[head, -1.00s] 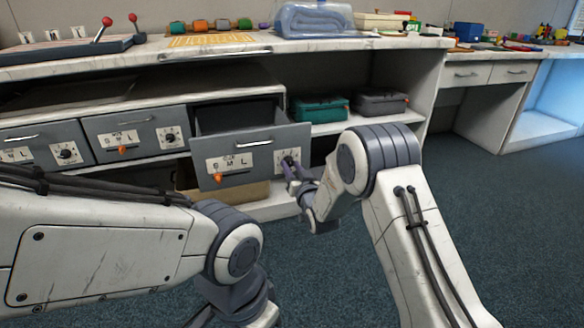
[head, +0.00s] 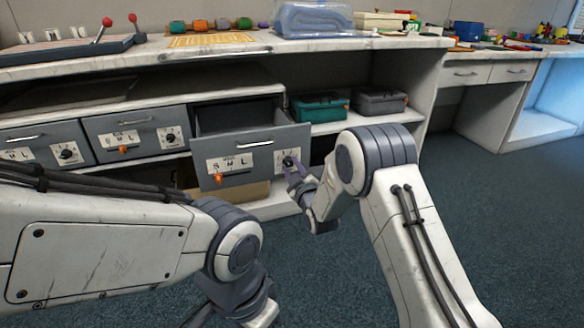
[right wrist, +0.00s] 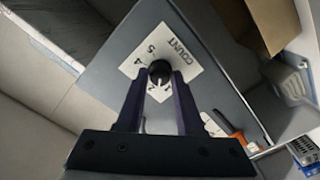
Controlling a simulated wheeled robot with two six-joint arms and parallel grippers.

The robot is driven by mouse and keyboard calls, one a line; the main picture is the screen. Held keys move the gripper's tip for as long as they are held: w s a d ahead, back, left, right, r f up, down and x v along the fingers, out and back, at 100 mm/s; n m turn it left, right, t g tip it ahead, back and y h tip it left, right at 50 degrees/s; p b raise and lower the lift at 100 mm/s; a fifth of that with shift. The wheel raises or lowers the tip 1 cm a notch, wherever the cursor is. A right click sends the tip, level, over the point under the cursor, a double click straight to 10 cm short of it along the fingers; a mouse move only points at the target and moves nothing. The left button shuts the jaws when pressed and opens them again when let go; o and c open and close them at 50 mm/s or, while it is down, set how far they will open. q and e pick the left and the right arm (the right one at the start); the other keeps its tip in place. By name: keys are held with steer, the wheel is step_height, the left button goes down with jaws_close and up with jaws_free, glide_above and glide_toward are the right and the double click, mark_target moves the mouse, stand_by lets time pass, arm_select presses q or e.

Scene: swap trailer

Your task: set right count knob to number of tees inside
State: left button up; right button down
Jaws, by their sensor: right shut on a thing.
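The right count knob (head: 288,162) is a small black knob on a white dial card at the right of the pulled-out grey drawer's front (head: 262,142). In the right wrist view the knob (right wrist: 159,72) sits on the card marked COUNT (right wrist: 172,49), with numbers around it. My right gripper (head: 291,168) is shut on the knob, its two purple fingers on either side of it in the wrist view (right wrist: 159,82). The knob's pointer setting is hard to read. The drawer's inside (head: 235,117) is dark and no tees can be made out.
The drawer's size card has an orange slider (head: 218,178). Closed drawers with similar dials (head: 135,133) stand to the left. A teal case (head: 319,107) and a grey case (head: 381,101) sit on the shelf at right. The carpet (head: 490,230) is clear.

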steer(key=n, duration=0.5)
stand_by(0.5)
steer(key=c, duration=0.5)
jaws_free()
steer(key=shift+c, duration=0.2)
steer(key=p+v, duration=0.3)
steer(key=v, duration=0.7)
steer(key=shift+s+p, duration=0.25)
steer(key=shift+p, duration=0.05)
steer(key=shift+r, duration=0.1)
